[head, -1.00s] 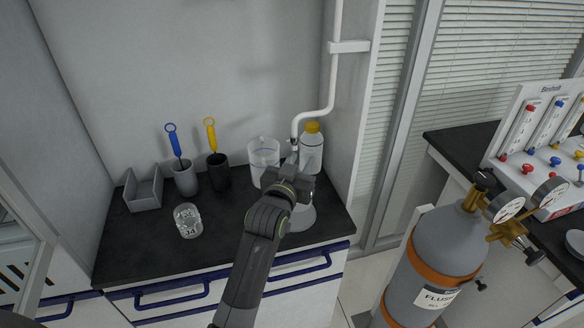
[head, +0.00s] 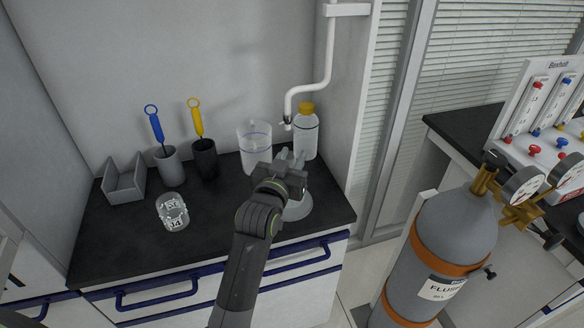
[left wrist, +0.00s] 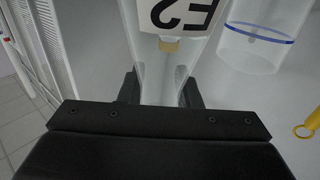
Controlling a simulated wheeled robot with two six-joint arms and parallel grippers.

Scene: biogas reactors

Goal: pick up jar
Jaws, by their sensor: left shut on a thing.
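My left gripper (head: 284,173) is shut on a clear glass vessel with a wide round base (head: 298,207) at the right end of the dark counter. In the left wrist view this glass vessel (left wrist: 160,75) sits between the two fingers (left wrist: 160,90), with a white label bearing black characters. My gripper hides part of it in the head view, and I cannot tell whether its base touches the counter. A short clear jar (head: 173,212) with white labels stands apart at the counter's left front. My right gripper is not in view.
Behind my gripper stand a clear beaker (head: 254,147) and a yellow-capped bottle (head: 305,135), under a white pipe (head: 318,85). Cups with a blue brush (head: 154,126) and a yellow brush (head: 196,118) and a grey tray (head: 124,185) stand left. A gas cylinder (head: 452,235) stands right.

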